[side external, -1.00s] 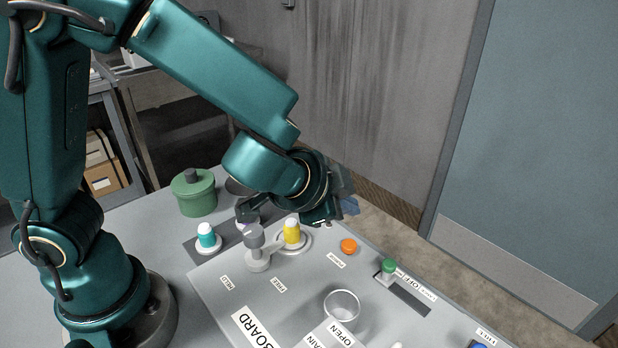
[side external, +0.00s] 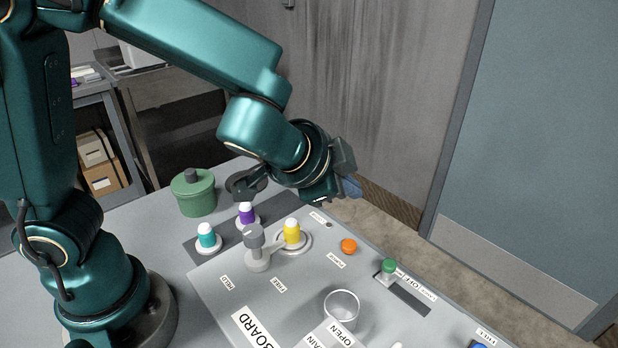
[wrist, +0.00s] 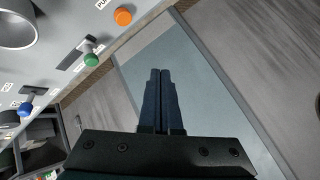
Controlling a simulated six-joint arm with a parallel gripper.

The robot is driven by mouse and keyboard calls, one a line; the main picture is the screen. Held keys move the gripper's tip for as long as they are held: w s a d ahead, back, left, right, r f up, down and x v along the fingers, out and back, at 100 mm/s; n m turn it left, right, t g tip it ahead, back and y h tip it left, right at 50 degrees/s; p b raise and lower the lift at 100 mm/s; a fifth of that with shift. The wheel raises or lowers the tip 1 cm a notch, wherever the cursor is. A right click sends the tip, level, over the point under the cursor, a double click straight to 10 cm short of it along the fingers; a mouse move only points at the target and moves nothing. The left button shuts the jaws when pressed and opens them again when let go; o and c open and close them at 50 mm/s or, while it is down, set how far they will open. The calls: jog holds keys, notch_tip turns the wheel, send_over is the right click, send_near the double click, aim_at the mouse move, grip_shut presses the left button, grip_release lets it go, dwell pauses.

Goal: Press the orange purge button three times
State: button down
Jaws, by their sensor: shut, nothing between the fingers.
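The orange purge button (side external: 348,246) is a small round cap on the grey board, beside a label. It also shows at the top of the wrist view (wrist: 123,16). My gripper (side external: 350,187) is in the air above and beyond the board's far edge, clear of the button. In the wrist view, the two dark blue fingers (wrist: 160,75) lie side by side, shut and empty, pointing past the board toward the door. Nothing touches the button.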

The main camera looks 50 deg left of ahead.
aim_at(343, 247)
jog(key=shift+f, duration=4.1)
jog(key=shift+f, duration=0.1)
jog(key=shift+f, duration=0.35)
jog(key=shift+f, duration=0.4)
jog(key=shift+r, duration=0.85)
jog(key=shift+r, duration=2.5)
